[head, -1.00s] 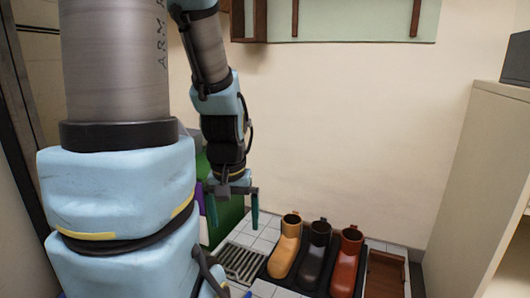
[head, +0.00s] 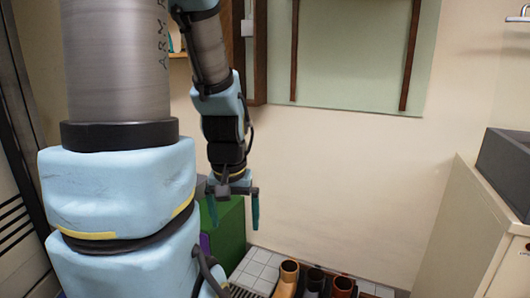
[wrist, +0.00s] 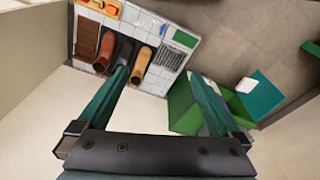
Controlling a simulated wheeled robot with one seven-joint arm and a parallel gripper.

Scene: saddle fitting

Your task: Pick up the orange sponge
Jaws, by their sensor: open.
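My gripper (head: 233,208) hangs below the arm with its two teal fingers apart and nothing between them. It also shows in the wrist view (wrist: 158,75), with the fingers wide open over the floor. I cannot make out the orange sponge for certain in any view. A small orange patch (wrist: 112,9) shows at the top edge of the wrist view, beyond the boots, but it is too small and cut off to tell what it is. My gripper is well apart from it.
Several boots (head: 287,277) stand in a row on white tiles (head: 262,262), beside a dark grate (wrist: 173,57). A green box (head: 230,232) is just behind my gripper. A beige cabinet (head: 462,220) with a grey bin (head: 508,165) on it stands at right.

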